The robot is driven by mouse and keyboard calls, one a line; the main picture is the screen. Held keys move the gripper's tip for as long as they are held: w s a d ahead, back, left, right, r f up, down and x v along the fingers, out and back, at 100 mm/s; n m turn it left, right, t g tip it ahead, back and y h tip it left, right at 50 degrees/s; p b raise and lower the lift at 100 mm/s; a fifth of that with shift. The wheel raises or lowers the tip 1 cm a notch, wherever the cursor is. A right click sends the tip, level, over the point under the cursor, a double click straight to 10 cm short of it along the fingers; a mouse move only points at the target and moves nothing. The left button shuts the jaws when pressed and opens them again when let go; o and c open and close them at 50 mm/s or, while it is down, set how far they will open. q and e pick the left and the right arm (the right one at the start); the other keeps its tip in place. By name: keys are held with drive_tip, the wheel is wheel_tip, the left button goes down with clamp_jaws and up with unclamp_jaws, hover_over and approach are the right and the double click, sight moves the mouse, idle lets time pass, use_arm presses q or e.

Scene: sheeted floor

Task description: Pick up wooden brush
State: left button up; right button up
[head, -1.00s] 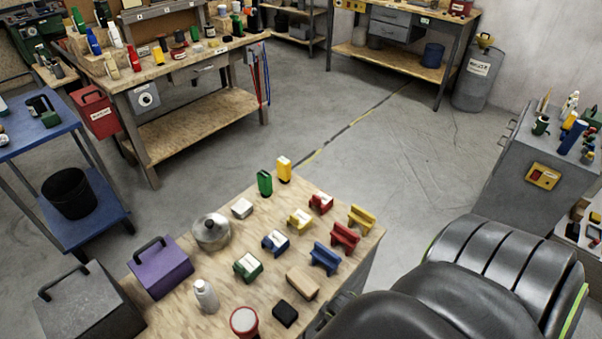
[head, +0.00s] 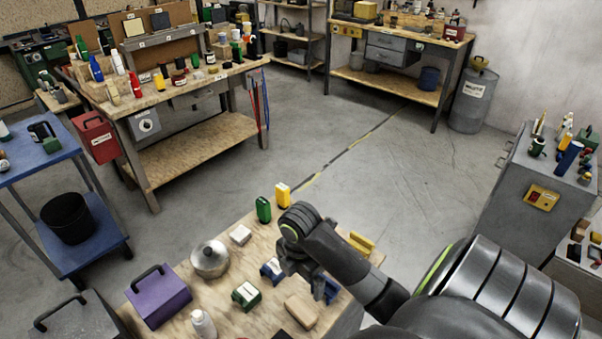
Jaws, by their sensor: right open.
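The wooden brush appears to be the tan block (head: 301,310) lying near the right edge of the wooden table in the head view; its bristles do not show. My right gripper (head: 300,274) is open above the table, a little beyond the block in the picture and between two blue items. It is apart from the block as far as I can see. Its fingertips are partly hidden by the arm and the blue items. My left gripper is not in view.
Close by are a blue item (head: 331,291), a blue-and-white item (head: 271,269), a green item (head: 247,295) and a yellow item (head: 361,243). A metal pot (head: 210,259), a white bottle (head: 203,324) and a purple box (head: 158,294) stand left on the wooden table (head: 236,270).

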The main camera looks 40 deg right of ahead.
wheel_tip(320, 180, down, 2)
drive_tip(key=f+b, duration=0.1)
drive_tip(key=b, duration=0.1)
hover_over(301, 308)
wheel_tip(301, 308, down, 8)
drive_tip(key=shift+a+f, duration=0.1)
drive_tip(key=shift+a, duration=0.05)
drive_tip(key=shift+s+f+p, duration=0.1)
drive_tip(key=shift+f+p, duration=0.5)
drive_tip(key=shift+f, duration=2.35)
drive_tip(key=c, duration=0.7)
